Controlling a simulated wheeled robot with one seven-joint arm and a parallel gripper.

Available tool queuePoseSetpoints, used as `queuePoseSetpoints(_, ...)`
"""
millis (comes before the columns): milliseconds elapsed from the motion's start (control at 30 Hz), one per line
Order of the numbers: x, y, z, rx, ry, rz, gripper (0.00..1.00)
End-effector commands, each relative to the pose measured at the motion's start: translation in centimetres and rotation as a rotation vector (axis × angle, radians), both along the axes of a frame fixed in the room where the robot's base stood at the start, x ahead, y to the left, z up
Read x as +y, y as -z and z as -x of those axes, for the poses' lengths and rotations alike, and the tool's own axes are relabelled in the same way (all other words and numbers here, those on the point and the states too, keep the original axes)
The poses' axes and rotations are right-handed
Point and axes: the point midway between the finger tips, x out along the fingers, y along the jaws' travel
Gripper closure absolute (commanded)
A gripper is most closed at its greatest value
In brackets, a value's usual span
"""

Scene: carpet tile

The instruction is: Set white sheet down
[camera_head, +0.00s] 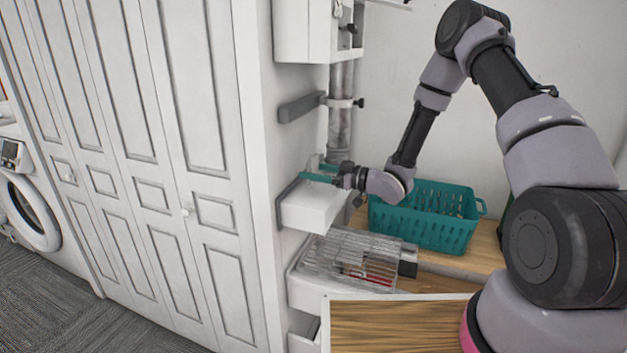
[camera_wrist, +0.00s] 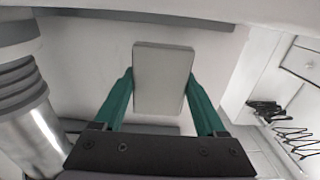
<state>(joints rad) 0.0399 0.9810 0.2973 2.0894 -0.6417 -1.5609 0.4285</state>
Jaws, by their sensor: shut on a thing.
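The white sheet (camera_wrist: 163,78) is a pale, flat rectangular slab in the wrist view. My gripper (camera_wrist: 160,82) is shut on it, with one teal finger on each side. In the head view my gripper (camera_head: 318,172) is at the wall just above a white box-like ledge (camera_head: 312,210). The sheet is small and hard to make out there, pale against the white wall. I cannot tell whether the sheet touches the ledge.
A teal basket (camera_head: 430,222) stands on the wooden counter right of my gripper. A metal wire rack (camera_head: 350,262) lies below the ledge. A vertical metal pipe (camera_head: 340,115) runs close behind my gripper.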

Motion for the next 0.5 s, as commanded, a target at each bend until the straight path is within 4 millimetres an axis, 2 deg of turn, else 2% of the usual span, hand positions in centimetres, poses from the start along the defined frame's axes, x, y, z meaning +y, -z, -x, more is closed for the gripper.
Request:
queuePoseSetpoints(100,0.1,1.9,0.0,0.002,-0.002,0.0,0.77)
queuePoseSetpoints(167,0.1,2.5,0.1,0.002,-0.002,0.0,0.77)
queuePoseSetpoints(500,0.0,2.8,0.0,0.001,0.0,0.0,0.77)
